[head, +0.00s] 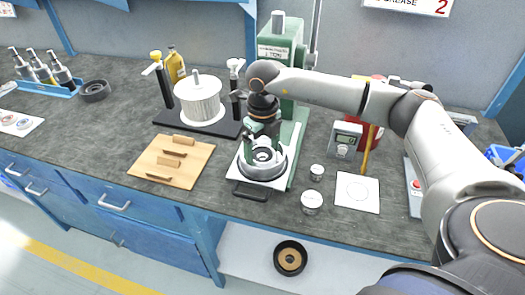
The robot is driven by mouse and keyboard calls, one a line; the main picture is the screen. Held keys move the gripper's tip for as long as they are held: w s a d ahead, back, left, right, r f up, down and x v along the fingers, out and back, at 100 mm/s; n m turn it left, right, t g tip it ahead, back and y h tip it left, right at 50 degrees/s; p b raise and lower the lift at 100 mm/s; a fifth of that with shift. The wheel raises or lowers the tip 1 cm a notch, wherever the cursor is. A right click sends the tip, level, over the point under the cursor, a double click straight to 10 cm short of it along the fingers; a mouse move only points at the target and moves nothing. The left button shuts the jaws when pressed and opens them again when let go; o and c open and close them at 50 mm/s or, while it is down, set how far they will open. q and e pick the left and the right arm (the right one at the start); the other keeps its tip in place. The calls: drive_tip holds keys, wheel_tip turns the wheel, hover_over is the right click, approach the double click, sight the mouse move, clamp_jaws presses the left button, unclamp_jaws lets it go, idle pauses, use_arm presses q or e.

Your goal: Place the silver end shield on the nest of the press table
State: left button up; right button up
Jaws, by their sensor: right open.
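The silver end shield (271,174) sits in the head view on the press table (234,172) of the green arbor press (280,33). It looks flat there, with dark rings at its centre. The nest under it is hidden, so I cannot tell how exactly it is seated. My right gripper (262,153) points down over the end shield. Its fingers are apart, low over the shield, and I cannot tell whether they touch it. My left gripper is not in view.
Small round tins (312,201), a white sheet (357,193) and a scale (345,138) are to the right. The bench's left middle is clear.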

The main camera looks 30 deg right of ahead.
sight(262, 156)
drive_tip(key=shift+r, duration=0.1)
wheel_tip(262, 156, up, 12)
idle(0.5)
drive_tip(key=shift+c, duration=0.2)
idle(0.9)
